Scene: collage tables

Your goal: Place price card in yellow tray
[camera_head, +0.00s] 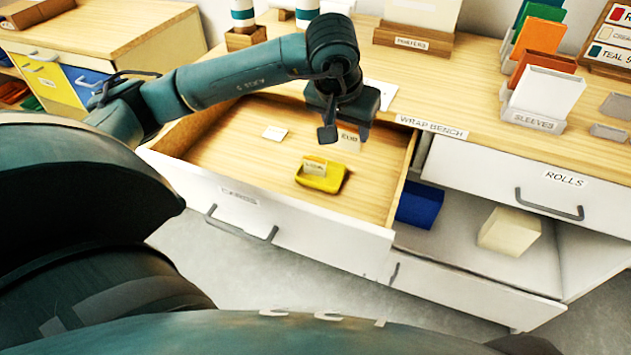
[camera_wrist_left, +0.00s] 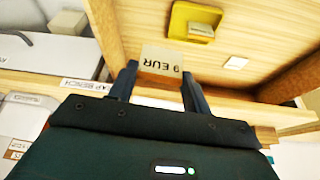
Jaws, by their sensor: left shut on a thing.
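The price card, a small pale card reading "9 EUR" (camera_wrist_left: 161,58), is held upright between the two fingers of my left gripper (camera_wrist_left: 160,88). In the head view the left gripper (camera_head: 330,122) hangs over the back of the open drawer, with the card (camera_head: 349,139) partly hidden by the gripper. The yellow tray (camera_head: 333,186) lies on the drawer floor, in front of and below the gripper, apart from the card. A small tan-and-white item (camera_head: 315,167) sits in the tray. The tray also shows at the top of the left wrist view (camera_wrist_left: 179,30). My right gripper is not in view.
The open drawer (camera_head: 230,150) has raised walls and a white front; a white card (camera_head: 275,133) lies inside at the back left. The wrap bench (camera_head: 470,85) overhangs behind, with a sleeves holder (camera_head: 533,120). Much of the drawer floor around the tray is bare.

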